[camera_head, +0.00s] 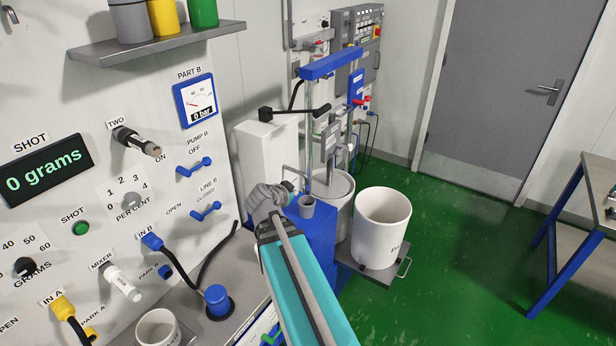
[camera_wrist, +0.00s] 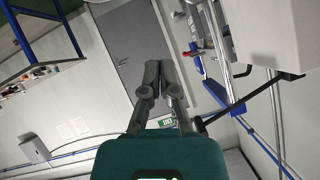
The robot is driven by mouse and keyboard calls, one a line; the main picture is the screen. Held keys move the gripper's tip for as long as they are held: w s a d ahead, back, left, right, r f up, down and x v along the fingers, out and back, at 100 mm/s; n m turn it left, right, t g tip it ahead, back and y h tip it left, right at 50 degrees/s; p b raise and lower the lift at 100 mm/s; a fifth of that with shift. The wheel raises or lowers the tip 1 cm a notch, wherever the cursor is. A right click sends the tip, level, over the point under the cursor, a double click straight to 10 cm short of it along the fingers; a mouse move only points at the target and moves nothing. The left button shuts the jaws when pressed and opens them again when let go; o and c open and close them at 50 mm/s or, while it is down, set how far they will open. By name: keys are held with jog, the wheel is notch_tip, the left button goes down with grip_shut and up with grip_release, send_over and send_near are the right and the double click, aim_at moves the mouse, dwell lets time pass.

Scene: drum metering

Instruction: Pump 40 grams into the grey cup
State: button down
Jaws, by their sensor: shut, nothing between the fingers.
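Another grey container (camera_head: 130,20) stands on the upper shelf. The shot display (camera_head: 45,170) reads 0 grams. Below it are the green SHOT button (camera_head: 81,228) and the dark GRAMS knob (camera_head: 25,267), whose exact setting I cannot tell. The mixer nozzle (camera_head: 121,284) sticks out low on the panel. My gripper (camera_wrist: 157,72) is shut and empty in the wrist view, with the grey door behind it; its fingertips are not clear in the head view.
The PUMP B lever (camera_head: 195,165) and LINE B lever (camera_head: 206,210) are on the panel. The gauge (camera_head: 195,101) reads 0 bar. A white cup (camera_head: 158,328) stands below the mixer. A large white bucket (camera_head: 381,228) stands right of the blue cabinet (camera_head: 318,232).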

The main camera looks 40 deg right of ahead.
jog(key=s+a+f+n+g+y, duration=0.1)
jog(key=a+f+n+y, duration=0.2)
jog(key=a+n, duration=0.3)
jog(key=s+a+f+n+g+y, duration=0.2)
jog(key=a+f+n+y, duration=0.1)
jog(key=a, duration=1.2)
jog(key=s+a+f+n+g+y, duration=0.1)
jog(key=a+f+n+y, duration=0.3)
jog(key=a+n, duration=0.4)
jog(key=s+a+y, duration=0.1)
jog(key=a, duration=0.1)
jog(key=shift+a+n+g+b, duration=0.3)
jog(key=shift+g+b, duration=0.05)
jog(key=shift+g, duration=0.05)
jog(key=shift+d, duration=0.1)
